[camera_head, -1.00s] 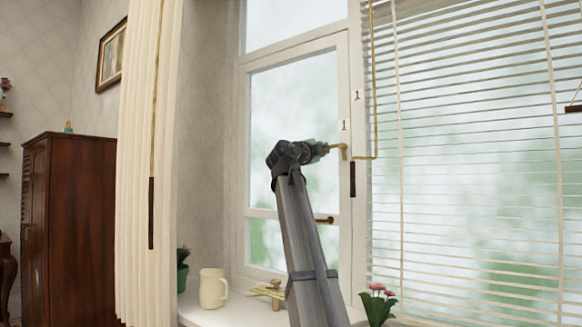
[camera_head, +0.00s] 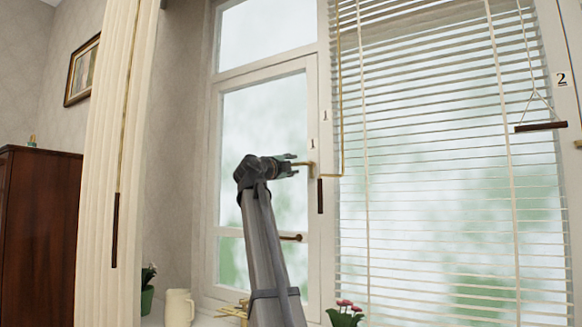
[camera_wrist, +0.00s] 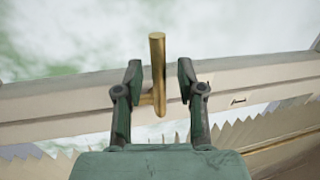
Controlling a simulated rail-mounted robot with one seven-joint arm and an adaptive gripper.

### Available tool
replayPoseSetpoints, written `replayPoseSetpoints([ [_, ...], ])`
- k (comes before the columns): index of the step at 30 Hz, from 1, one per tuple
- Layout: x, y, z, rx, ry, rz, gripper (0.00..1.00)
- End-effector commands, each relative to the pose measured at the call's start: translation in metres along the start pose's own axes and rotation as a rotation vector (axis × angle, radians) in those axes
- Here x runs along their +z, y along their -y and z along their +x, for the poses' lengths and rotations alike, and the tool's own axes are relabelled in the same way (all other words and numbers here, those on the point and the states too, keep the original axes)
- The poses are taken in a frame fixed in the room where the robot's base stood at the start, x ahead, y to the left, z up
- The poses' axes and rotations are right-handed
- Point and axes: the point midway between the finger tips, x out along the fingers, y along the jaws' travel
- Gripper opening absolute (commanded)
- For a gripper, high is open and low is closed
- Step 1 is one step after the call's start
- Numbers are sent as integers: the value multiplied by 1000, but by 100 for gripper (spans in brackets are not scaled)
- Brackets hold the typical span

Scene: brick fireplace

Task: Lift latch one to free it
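Latch one is a small brass handle (camera_head: 304,165) on the white window frame, below a label "1" (camera_head: 312,143). In the wrist view the brass bar (camera_wrist: 157,70) stands lengthwise between my fingers, with a gap on each side. A short brass stem shows behind it, close to the left finger. My gripper (camera_head: 293,163) is at the latch and open, its two fingers (camera_wrist: 160,85) apart around the bar. Part of the latch is hidden behind my fingers in the head view.
A dark-ended brass rod (camera_head: 320,195) hangs just right of the latch, before the blinds (camera_head: 430,150).

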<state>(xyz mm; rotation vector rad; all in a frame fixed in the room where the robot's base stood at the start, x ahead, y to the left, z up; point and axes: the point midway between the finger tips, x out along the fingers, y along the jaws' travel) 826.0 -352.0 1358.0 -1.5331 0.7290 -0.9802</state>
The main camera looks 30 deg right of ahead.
Motion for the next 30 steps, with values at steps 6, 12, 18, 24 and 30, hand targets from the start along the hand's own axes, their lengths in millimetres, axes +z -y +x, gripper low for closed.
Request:
replayPoseSetpoints([
  [6,0,0,-2,0,0,0,38],
  [12,-1,-1,-21,0,2,1,38],
  [18,-1,-1,-59,-1,3,1,38],
  [24,-1,-1,-95,0,2,1,38],
  [30,0,-1,-116,0,0,0,38],
])
